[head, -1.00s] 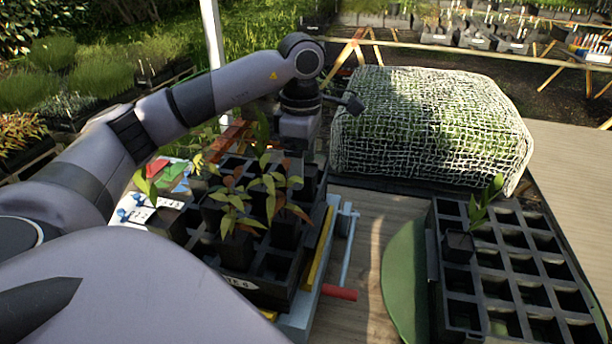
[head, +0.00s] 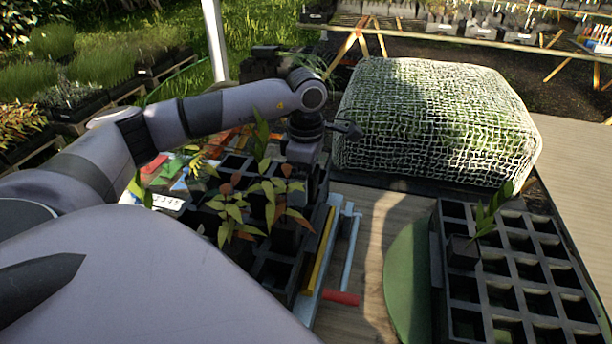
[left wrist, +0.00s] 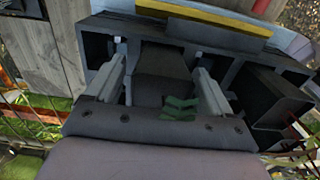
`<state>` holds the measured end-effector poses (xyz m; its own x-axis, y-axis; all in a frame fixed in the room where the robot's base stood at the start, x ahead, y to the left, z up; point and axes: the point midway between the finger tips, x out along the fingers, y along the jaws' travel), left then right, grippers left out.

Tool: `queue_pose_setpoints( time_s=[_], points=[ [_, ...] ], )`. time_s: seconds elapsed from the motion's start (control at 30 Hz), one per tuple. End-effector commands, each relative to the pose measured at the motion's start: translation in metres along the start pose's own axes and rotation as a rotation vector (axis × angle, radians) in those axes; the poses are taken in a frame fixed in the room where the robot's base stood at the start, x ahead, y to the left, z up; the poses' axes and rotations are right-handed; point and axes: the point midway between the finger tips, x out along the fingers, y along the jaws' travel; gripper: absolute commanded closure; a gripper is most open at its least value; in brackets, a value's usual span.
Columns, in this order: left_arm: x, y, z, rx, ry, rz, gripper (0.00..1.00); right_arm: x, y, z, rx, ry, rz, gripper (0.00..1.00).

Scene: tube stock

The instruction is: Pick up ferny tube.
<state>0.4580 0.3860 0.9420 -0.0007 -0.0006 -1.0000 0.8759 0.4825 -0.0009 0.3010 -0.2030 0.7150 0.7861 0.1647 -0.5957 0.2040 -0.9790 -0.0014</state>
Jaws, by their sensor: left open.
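My left gripper (left wrist: 157,92) is open in the left wrist view, with one pale finger on each side of a dark square tube (left wrist: 160,62). Small green leaves (left wrist: 180,107) show between the fingers near the palm; I cannot tell for sure that this is the ferny tube. In the head view the left wrist (head: 303,150) points down at the far right corner of the near black tray (head: 281,275), and its fingertips are hidden. Several tubes with green and reddish leafy seedlings (head: 235,210) stand in this tray. My right gripper is not in view.
A second black tray (head: 480,290) at the right holds one leafy seedling (head: 490,212) and many empty cells. A net-covered green block (head: 435,120) stands behind. A blue-grey rail with a red handle (head: 341,298) runs beside the near tray.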

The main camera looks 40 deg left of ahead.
Motion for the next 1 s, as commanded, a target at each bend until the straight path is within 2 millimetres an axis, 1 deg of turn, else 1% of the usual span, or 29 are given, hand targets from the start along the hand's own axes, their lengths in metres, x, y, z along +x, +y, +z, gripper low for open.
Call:
queue_pose_setpoints(
  time_s=[0.2, 0.27, 0.3, 0.4, 0.77, 0.87, 1.0],
  points=[
    [0.001, 0.0, 0.0, -0.001, 0.0, 0.001, 0.18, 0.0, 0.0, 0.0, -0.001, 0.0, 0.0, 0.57],
    [0.001, 0.0, 0.0, -0.001, 0.0, 0.001, 0.37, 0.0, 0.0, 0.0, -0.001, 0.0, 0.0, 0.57],
    [0.001, 0.0, 0.0, -0.001, 0.0, 0.001, 0.5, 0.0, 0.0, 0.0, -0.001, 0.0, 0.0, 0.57],
    [0.001, 0.0, 0.0, -0.001, 0.0, 0.001, 0.78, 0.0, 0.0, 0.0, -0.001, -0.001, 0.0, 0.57],
    [-0.003, 0.001, 0.0, -0.001, -0.001, 0.002, 0.78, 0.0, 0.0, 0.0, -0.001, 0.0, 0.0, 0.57],
    [-0.011, 0.001, 0.0, -0.001, -0.002, 0.004, 0.78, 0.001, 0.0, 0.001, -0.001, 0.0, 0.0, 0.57],
    [-0.03, 0.001, 0.0, 0.0, -0.003, 0.005, 0.78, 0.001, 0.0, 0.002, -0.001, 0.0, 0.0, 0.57]
  ],
)
